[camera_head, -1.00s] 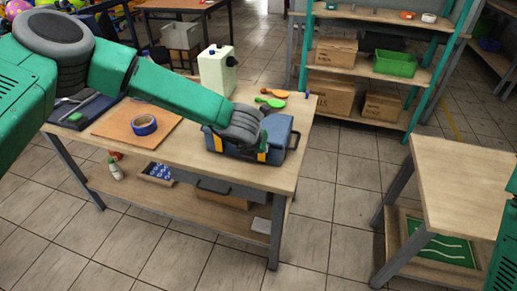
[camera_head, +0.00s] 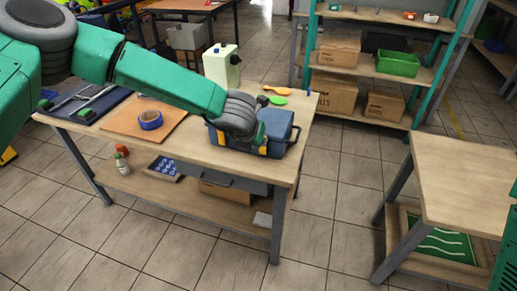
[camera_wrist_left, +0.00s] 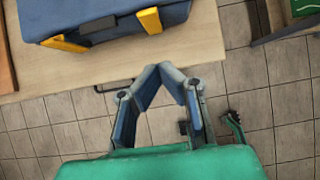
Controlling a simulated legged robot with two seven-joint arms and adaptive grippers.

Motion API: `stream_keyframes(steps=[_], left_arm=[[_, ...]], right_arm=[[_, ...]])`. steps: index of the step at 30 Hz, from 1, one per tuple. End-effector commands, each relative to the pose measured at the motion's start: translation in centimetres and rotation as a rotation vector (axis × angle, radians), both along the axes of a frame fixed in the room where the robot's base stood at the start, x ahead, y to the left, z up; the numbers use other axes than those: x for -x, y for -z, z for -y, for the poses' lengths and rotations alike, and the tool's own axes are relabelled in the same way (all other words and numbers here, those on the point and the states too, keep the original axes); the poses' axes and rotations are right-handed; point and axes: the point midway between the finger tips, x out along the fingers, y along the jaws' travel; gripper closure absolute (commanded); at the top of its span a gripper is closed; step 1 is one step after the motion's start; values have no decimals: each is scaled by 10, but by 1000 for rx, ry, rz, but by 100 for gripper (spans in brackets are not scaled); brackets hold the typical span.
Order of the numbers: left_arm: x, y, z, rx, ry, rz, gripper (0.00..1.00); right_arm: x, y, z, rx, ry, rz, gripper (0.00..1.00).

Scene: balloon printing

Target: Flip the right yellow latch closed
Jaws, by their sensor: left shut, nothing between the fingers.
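The blue toolbox (camera_head: 279,124) stands at the right end of the workbench, partly hidden behind my left arm. In the left wrist view the toolbox (camera_wrist_left: 110,15) is at the top left, with its dark handle between two yellow latches. The right yellow latch (camera_wrist_left: 150,20) and the left yellow latch (camera_wrist_left: 62,43) sit on its front edge; I cannot tell whether either is flipped closed. My left gripper (camera_wrist_left: 172,72) is shut and empty, its tips apart from the right latch in that picture. In the head view the gripper (camera_head: 260,138) is in front of the toolbox. My right gripper is out of view.
A brown board with blue tape (camera_head: 150,120) lies left of the toolbox. A white canister (camera_head: 221,66) and an orange spoon (camera_head: 275,90) are behind it. A drawer handle (camera_wrist_left: 112,87) juts from the bench front. Another table (camera_head: 465,180) stands to the right.

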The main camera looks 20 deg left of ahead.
Motion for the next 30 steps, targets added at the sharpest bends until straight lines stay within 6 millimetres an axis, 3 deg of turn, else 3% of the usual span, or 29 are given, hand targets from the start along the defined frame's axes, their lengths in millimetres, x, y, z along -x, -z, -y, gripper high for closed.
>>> stream_keyframes(steps=[6, 12, 26, 30], left_arm=[[12, -40, 0, 2, 1, 6, 100], [15, -56, 3, -2, 1, 2, 100], [16, -59, 1, 0, 1, 2, 100], [24, -43, 2, -49, 66, -3, 100]], right_arm=[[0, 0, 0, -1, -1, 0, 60], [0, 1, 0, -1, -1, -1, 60], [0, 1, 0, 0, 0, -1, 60], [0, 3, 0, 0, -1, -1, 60]])
